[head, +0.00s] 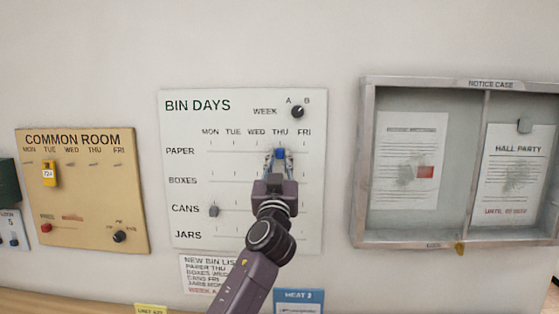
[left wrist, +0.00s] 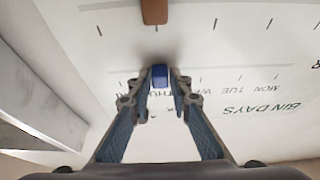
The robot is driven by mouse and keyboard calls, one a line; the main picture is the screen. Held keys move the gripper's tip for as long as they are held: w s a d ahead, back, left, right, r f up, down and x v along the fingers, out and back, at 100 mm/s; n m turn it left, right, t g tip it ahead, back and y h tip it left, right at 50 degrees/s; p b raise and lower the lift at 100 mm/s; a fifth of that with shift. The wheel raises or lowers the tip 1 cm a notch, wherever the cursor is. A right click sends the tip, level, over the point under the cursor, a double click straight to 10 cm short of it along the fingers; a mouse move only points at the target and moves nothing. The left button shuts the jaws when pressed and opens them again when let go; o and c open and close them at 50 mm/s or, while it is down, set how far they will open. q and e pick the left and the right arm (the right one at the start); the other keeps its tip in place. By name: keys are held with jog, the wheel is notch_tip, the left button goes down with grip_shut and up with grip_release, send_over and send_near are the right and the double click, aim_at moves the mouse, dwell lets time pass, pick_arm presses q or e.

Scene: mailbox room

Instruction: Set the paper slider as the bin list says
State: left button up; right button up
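The bin days board (head: 240,245) hangs on the wall with rows for paper, boxes, cans and jars under weekday columns. The blue paper slider (head: 280,154) stands in the paper row under THU. My left gripper (head: 279,160) is at it, one finger on each side. In the left wrist view the fingertips close on the blue slider (left wrist: 160,78). The bin list (head: 205,272) below the board reads paper THU; my left arm covers part of it. A brown slider (left wrist: 154,12) shows in the left wrist view. My right gripper is not in view.
A grey cans slider (head: 213,211) stands under MON. A black week knob (head: 297,112) sits at the board's upper right. The yellow common room board (head: 80,205) hangs at left, and the framed notice case (head: 364,160) at right.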

pick_arm(q)
jog(key=shift+o, duration=1.4)
jog(key=shift+s+f, duration=0.3)
jog(key=shift+s, duration=0.3)
jog(key=v, duration=1)
jog(key=shift+s, duration=0.35)
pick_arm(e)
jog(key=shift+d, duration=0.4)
pick_arm(q)
jog(key=shift+f, duration=0.15)
